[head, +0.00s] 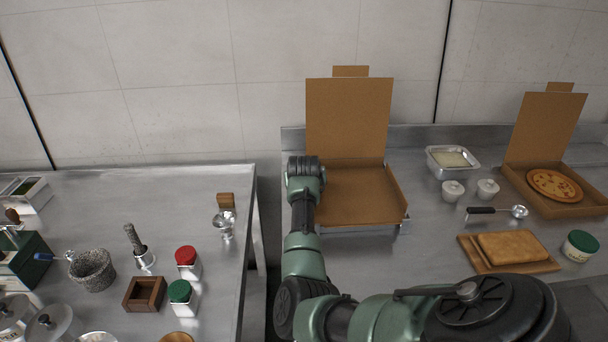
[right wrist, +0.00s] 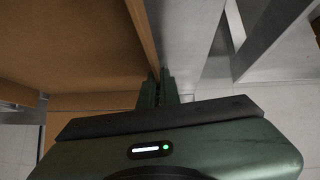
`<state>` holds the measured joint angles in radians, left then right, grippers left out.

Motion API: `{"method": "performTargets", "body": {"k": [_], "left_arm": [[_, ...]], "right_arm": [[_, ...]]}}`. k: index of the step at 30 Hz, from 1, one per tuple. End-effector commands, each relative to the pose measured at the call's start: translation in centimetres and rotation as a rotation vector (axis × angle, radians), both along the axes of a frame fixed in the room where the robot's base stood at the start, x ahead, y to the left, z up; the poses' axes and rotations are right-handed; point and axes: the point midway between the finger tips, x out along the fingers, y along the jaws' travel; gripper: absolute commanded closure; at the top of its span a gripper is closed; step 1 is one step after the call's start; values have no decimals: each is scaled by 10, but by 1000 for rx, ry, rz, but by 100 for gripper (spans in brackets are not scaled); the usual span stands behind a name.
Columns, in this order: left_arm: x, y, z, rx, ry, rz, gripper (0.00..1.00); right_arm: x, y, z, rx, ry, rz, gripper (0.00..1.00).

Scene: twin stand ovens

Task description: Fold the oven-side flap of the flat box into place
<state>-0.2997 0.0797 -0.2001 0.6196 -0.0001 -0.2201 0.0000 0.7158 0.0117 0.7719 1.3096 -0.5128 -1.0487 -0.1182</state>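The open flat box (head: 355,196) lies on the right steel table, its lid (head: 347,115) standing up at the back. Its right side wall (head: 397,188) stands raised, and its left side is mostly hidden behind my right arm. In the right wrist view, a cardboard strip (right wrist: 143,32) along the box's edge runs down to my right gripper (right wrist: 160,85). The two fingers are close together at the end of this strip. I cannot tell whether they touch the cardboard. In the head view the right fingertips are hidden behind the wrist. My left gripper is in neither view.
A second open box with a pizza (head: 554,185) stands at the right. Between the boxes are a metal tray (head: 453,160), two white cups and a ladle (head: 518,211). The left table (head: 215,290) holds jars and a mortar. A gap separates the tables.

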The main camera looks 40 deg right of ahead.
Motion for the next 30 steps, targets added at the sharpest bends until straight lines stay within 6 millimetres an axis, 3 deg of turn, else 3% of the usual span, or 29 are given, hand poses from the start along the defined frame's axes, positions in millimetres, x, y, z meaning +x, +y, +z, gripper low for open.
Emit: {"method": "performTargets", "body": {"k": [6, 24, 27, 30], "left_arm": [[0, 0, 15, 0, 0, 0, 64], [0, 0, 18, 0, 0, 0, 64], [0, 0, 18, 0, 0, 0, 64], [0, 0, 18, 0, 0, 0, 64]], "right_arm": [[-3, -3, 2, 66, -55, -1, 100], [-3, -3, -1, 96, -80, 0, 100], [-3, -3, -1, 95, -79, 1, 75], [-3, -3, -1, 95, -79, 1, 75]]}}
